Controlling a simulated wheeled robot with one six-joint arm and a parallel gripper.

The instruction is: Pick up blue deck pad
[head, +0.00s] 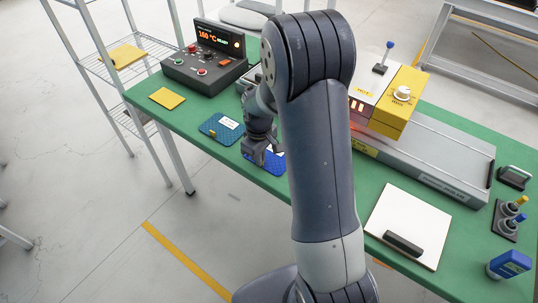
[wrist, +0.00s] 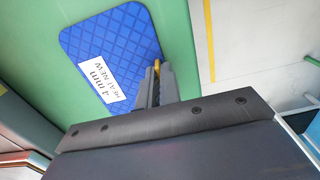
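The blue deck pad (wrist: 115,45) lies on the green tabletop in the wrist view, bright blue with a diamond pattern and a white label. It also shows in the head view (head: 274,167), partly covered by my gripper (head: 262,155). In the wrist view my gripper's fingers (wrist: 158,72) are at the pad's edge, close together, with a small yellow tab between them. I cannot tell whether they press on the tab. A second, duller blue pad (head: 221,129) with a label and yellow tab lies just to the left in the head view.
A yellow pad (head: 167,98) and a control box (head: 205,70) are at the table's left. A grey machine (head: 425,150) with a yellow head, a white board (head: 408,222) and a blue device (head: 509,264) are on the right. A wire rack (head: 110,65) stands beyond the left end.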

